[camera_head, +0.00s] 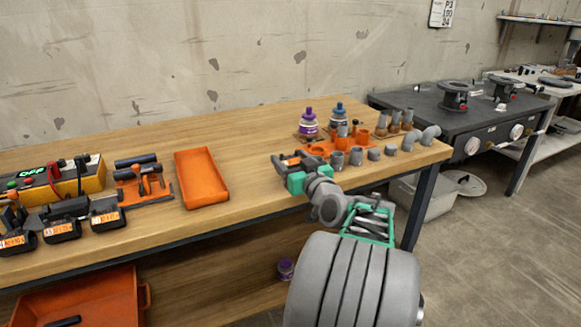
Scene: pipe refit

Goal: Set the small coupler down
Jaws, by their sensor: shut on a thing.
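My gripper (291,161) is above the wooden workbench, left of the group of pipe fittings. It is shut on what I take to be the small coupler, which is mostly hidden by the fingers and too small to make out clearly. Several short grey fittings stand in a row to the right of my gripper, including a grey coupler (337,160) and another grey coupler (356,157). An orange holder (318,149) is just behind the row.
A purple-capped can (309,122) and a blue-capped can (338,113) stand behind the fittings. An orange tray (202,178) lies left of my gripper, with bare wooden bench (250,165) between. Tools and a yellow case (92,178) fill the far left.

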